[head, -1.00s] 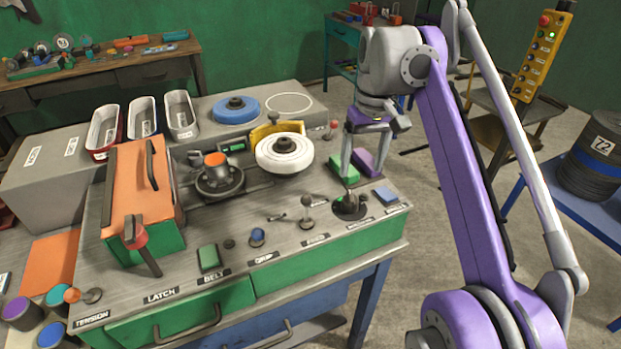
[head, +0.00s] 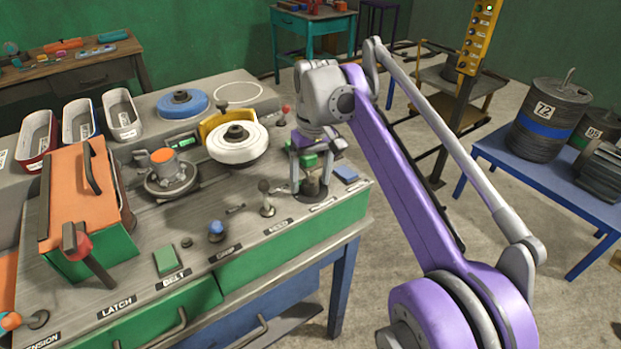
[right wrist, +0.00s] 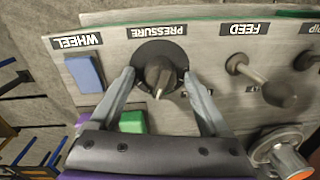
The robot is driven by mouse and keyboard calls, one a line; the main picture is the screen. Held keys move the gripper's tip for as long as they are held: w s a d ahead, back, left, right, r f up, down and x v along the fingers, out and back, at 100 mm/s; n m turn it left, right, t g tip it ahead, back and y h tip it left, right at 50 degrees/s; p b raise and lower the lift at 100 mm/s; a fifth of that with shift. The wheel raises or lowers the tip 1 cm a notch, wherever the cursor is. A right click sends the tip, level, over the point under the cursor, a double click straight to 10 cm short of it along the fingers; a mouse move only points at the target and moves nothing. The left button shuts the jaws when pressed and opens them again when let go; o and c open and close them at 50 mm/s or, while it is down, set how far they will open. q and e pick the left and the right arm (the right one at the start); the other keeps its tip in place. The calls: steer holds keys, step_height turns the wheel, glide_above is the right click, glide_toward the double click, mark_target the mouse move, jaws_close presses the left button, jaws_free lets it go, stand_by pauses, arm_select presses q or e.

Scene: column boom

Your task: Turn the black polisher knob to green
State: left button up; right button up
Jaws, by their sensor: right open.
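The black knob (right wrist: 160,73) sits on a round black dial plate (right wrist: 146,52) beside the PRESSURE label in the right wrist view. A pale pointer line on the knob points toward the bottom of that picture. My right gripper (right wrist: 158,76) is open, with one finger on each side of the knob; small gaps seem to show between the fingers and the knob. In the head view my right gripper (head: 311,180) reaches down over the knob at the bench's right front, hiding part of it. I cannot make out a green mark on the dial. My left gripper is not in view.
The blue WHEEL button (right wrist: 84,73) is beside the dial, and the FEED lever (right wrist: 262,82) is on its other side. A green block (right wrist: 132,122) is near the fingers. The white polishing wheel (head: 237,146) and orange box (head: 78,205) stand on the bench.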

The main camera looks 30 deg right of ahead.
jaws_close()
stand_by(0.4)
steer(key=m+p, duration=0.2)
steer(key=m, duration=0.1)
steer(key=shift+r, duration=0.15)
steer(key=m+p, duration=0.2)
steer(key=m, duration=0.1)
steer(key=shift+m, duration=0.3)
steer(key=m+p, duration=0.1)
steer(key=m, duration=0.2)
steer(key=shift+m, duration=0.3)
steer(key=shift+m+t+p, duration=0.3)
steer(key=shift+m+p, duration=0.55)
steer(key=shift+m, duration=0.95)
